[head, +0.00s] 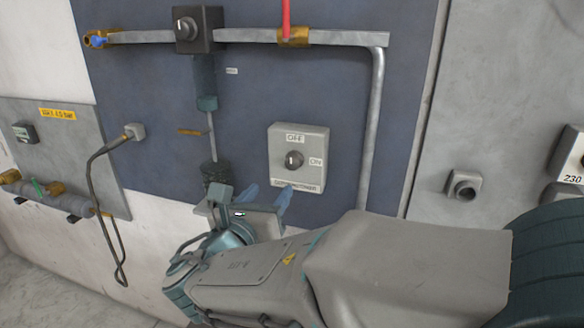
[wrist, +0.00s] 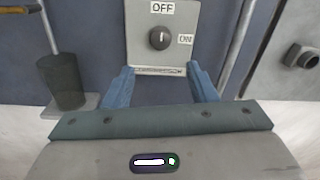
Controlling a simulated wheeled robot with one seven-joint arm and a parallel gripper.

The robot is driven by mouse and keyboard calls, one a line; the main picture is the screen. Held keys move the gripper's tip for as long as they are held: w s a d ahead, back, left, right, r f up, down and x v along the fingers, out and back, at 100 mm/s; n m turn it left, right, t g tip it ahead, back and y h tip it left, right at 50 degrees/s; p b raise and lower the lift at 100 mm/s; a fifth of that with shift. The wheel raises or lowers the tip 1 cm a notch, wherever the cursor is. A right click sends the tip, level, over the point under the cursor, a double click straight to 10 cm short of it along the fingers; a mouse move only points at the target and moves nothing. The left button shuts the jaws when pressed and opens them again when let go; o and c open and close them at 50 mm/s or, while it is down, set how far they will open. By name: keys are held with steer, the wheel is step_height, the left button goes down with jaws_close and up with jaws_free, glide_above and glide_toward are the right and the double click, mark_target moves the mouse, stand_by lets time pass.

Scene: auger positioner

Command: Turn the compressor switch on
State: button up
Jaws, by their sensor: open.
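The compressor switch is a light grey box (head: 299,178) on the blue wall panel, with a dark round knob (head: 294,160) in its middle. OFF is printed above the knob and ON to its right; a label runs along the bottom edge. In the wrist view the knob (wrist: 160,38) has a pale mark that looks about upright, towards OFF. My gripper (head: 268,195) is open and empty, its two blue fingers apart, just below and in front of the box. In the wrist view the fingertips (wrist: 160,72) flank the box's lower edge, below the knob and apart from it.
A dark regulator box with a knob (head: 189,29) sits on the pipe (head: 250,35) above left, with a dark filter cup (head: 215,172) below. A vertical pipe (head: 372,120) runs right of the switch. A hose (head: 105,200) hangs at left. A grey socket (head: 463,184) is at right.

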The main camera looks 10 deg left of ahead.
mark_target(291, 165)
steer(key=w, duration=0.3)
steer(key=w+d, duration=0.1)
steer(key=w, duration=0.3)
steer(key=w+d, duration=0.1)
steer(key=w, duration=0.3)
steer(key=shift+s, duration=0.1)
steer(key=c, duration=1)
